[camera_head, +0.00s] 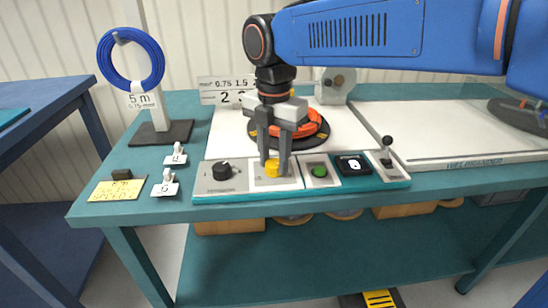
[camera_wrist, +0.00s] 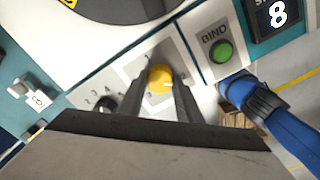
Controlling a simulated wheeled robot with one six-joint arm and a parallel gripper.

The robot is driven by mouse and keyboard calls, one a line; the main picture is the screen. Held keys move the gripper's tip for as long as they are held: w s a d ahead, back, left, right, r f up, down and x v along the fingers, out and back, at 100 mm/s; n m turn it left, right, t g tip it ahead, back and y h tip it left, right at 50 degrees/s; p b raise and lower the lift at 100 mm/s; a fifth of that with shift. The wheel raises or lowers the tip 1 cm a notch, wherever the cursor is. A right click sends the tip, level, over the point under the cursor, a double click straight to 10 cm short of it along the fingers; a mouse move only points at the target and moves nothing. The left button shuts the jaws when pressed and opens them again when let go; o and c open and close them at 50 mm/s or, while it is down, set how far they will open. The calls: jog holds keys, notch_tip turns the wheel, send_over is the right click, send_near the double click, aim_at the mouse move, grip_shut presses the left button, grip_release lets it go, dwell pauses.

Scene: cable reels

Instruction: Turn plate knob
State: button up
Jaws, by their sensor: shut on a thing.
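The control panel (camera_head: 200,187) runs along the front of the teal bench. A yellow knob (camera_head: 272,169) sits on it between a black knob (camera_head: 222,170) and a green button (camera_head: 319,171). My gripper (camera_head: 274,165) points down over the yellow knob, with its grey fingers on either side of it. In the wrist view the yellow knob (camera_wrist: 160,79) shows between the two fingertips. The black knob (camera_wrist: 104,103) has numbers around it. The fingers are shut on the yellow knob and partly hide its sides.
A black display (camera_head: 353,165) and a small lever (camera_head: 386,147) stand right of the green button. An orange cable coil (camera_head: 312,124) lies behind my gripper. A blue coil (camera_head: 105,62) hangs on a stand at left. Small tags (camera_head: 165,188) and a yellow note (camera_head: 117,190) lie left of the panel.

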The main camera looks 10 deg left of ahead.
jog(key=m, duration=1.3)
jog(key=shift+m, duration=0.4)
jog(key=m, duration=0.4)
jog(key=shift+r+m, duration=0.1)
jog(key=shift+m, duration=2)
jog(key=o, duration=1)
jog(key=shift+o, duration=0.2)
